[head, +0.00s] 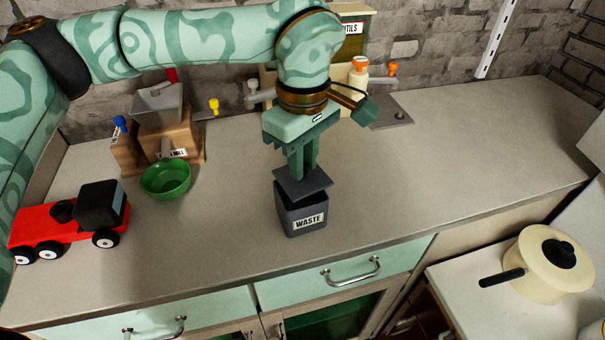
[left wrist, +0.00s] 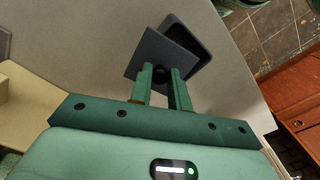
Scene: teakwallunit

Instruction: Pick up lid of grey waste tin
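The grey waste tin (head: 301,219) stands on the counter with a white WASTE label on its front. Its flat grey lid (head: 303,187) is just above the tin's top, turned and shifted relative to the rim. My left gripper (head: 301,177) points down at the lid from above. In the left wrist view the gripper's fingers (left wrist: 163,80) are on both sides of the lid's round dark knob, closed on it. The lid (left wrist: 158,56) and part of the dark tin (left wrist: 192,38) show beyond the fingers. My right gripper is not in view.
A green bowl (head: 166,180) and a wooden mill stand left of the tin. A red toy truck (head: 70,222) is at the far left. A cream pot (head: 548,265) sits on the lower surface at right. The counter (head: 420,165) right of the tin is clear.

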